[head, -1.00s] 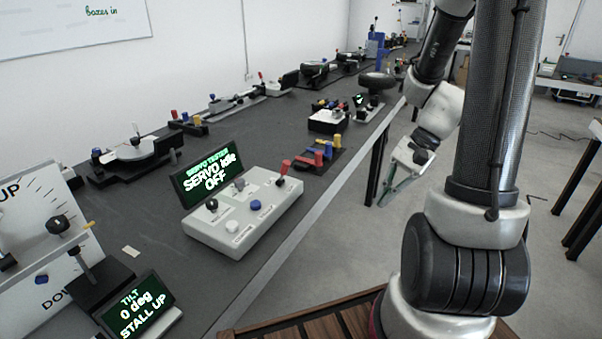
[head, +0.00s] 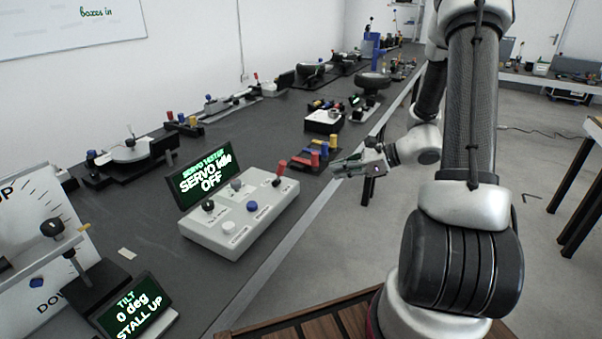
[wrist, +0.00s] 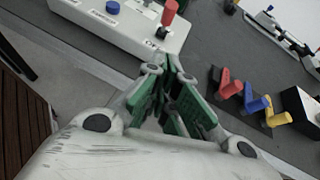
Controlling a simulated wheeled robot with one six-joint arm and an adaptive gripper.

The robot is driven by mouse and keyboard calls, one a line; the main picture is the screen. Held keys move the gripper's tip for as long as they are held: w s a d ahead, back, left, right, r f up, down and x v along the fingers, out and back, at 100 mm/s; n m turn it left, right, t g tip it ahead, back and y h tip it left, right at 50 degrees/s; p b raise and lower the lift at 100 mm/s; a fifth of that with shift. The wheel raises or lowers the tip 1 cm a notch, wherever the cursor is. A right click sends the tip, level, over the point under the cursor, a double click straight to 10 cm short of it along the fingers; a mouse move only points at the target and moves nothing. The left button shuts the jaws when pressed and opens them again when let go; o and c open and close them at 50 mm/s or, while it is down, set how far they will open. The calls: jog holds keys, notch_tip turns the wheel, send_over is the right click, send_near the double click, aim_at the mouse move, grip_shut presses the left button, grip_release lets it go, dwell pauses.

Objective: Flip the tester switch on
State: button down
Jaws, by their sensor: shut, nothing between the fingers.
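The servo tester is a white box (head: 262,222) with knobs, a blue button (head: 252,206) and a white button. Its tilted screen (head: 205,178) reads "SERVO idle OFF". A red-capped lever (head: 279,174) stands at the box's right end, leaning a little; it also shows at the top of the wrist view (wrist: 169,13). My gripper (head: 337,168) is shut and empty, over the bench's front edge to the right of the box. In the wrist view the green-padded fingertips (wrist: 172,66) point at the box's near end, short of the lever.
A tilt rig with a screen (head: 136,308) is at the near left. More devices line the bench to the back. The floor right of the bench edge is open.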

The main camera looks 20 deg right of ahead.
aim_at(281, 168)
jog(key=x, duration=1)
jog(key=shift+s+f, duration=0.1)
jog(key=shift+w+a+r, duration=0.35)
jog(key=shift+w+a, duration=0.15)
jog(key=shift+a, duration=0.3)
jog(key=shift+w+a+r, duration=0.3)
jog(key=shift+w+a, duration=0.25)
jog(key=shift+a, duration=0.25)
jog(key=shift+w+a+r+g+h, duration=0.15)
jog(key=shift+w+r+g+h, duration=0.05)
jog(key=shift+r+g+h, duration=0.25)
jog(key=w+a+r+g+h, duration=0.2)
jog(key=g+h, duration=0.1)
jog(key=shift+w+a+r, duration=0.2)
jog(key=shift+w+a, duration=0.35)
jog(key=shift+w, duration=0.1)
